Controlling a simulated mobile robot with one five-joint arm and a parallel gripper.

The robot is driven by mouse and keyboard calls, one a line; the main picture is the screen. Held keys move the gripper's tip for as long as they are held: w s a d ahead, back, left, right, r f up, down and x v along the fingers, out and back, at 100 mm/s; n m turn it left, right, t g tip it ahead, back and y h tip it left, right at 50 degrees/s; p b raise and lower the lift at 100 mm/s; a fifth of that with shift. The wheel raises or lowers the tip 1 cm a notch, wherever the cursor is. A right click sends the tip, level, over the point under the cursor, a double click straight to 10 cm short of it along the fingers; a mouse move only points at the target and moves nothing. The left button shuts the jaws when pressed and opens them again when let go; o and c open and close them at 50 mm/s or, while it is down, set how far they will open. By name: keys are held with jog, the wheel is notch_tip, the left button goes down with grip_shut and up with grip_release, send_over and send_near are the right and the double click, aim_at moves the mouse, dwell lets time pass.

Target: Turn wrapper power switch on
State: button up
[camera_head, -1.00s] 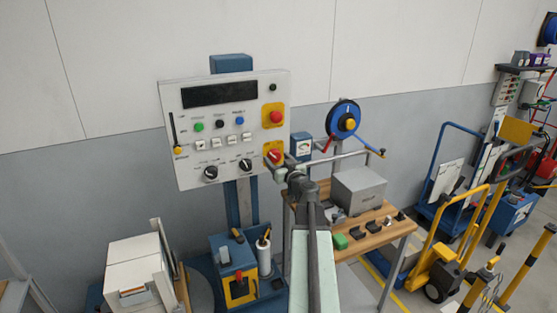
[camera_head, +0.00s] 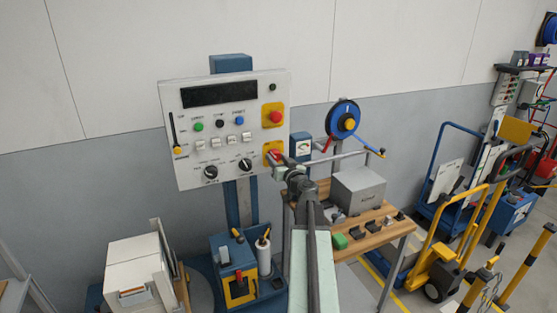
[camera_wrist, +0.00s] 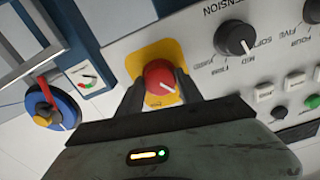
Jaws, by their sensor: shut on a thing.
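The wrapper's white control panel (camera_head: 222,145) stands upright at the centre left of the head view. The power switch is a red rotary knob (camera_wrist: 159,77) on a yellow plate (camera_wrist: 150,50) at the panel's lower right corner.
A red button (camera_head: 275,117) on yellow sits above the switch. Black dials (camera_head: 246,165) lie to its left. A blue reel (camera_head: 343,119) with a crank and a wooden bench (camera_head: 375,237) with a grey box (camera_head: 359,190) stand to the right.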

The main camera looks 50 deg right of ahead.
jog(key=m, duration=0.4)
jog(key=shift+s+m, duration=0.1)
jog(key=shift+m, duration=0.2)
jog(key=m, duration=0.3)
jog(key=shift+m, duration=0.3)
jog(key=m, duration=0.4)
jog(key=shift+m, duration=2.1)
jog(key=o, duration=1.4)
jog(key=v, duration=0.7)
jog(key=shift+s, duration=0.35)
